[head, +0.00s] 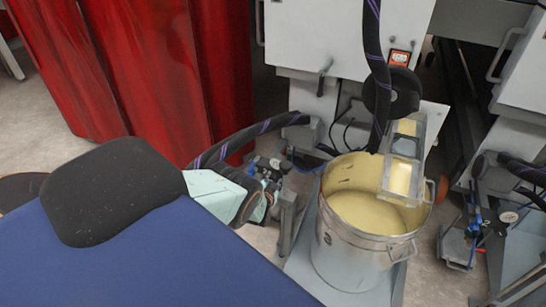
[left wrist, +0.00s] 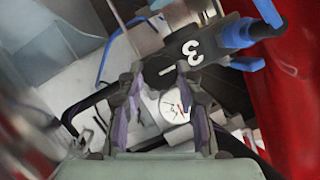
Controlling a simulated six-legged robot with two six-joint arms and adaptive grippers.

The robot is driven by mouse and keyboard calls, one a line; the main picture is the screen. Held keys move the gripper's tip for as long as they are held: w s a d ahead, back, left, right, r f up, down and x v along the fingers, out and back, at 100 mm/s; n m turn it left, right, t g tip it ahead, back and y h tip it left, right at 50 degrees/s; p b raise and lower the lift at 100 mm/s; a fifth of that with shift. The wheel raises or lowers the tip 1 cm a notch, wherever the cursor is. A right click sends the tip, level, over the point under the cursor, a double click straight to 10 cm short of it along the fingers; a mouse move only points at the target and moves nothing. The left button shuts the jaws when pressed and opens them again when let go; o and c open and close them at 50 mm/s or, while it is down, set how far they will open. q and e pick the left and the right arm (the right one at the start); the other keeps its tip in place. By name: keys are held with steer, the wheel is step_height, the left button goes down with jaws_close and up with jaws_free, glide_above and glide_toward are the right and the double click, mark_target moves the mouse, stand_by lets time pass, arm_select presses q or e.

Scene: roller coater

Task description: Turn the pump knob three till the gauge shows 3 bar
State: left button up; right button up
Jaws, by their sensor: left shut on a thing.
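My left gripper (head: 266,183) reaches in from the left in the head view and is at the small pump unit (head: 275,165) beside the bucket. In the left wrist view its two fingers (left wrist: 163,78) are shut on the pump knob, which is mostly hidden between the fingertips. Just beyond the fingertips is a black pump part with a white 3 (left wrist: 192,52). A round white gauge (left wrist: 175,107) with a red needle shows between the fingers; its figures are too small to read. My right gripper is not in view.
A metal bucket of yellowish liquid (head: 330,245) stands just right of the pump. A thick black hose (head: 250,132) runs behind the gripper. Red curtains (head: 165,70) hang at the back left. Another pump with a gauge (head: 508,217) stands at the far right.

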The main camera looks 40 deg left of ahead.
arm_select(q)
steer(key=o, duration=1.2)
steer(key=shift+c, duration=0.2)
steer(key=shift+s, duration=0.15)
steer(key=v, duration=1.1)
steer(key=shift+s+d+r, duration=0.2)
steer(key=shift+s, duration=0.05)
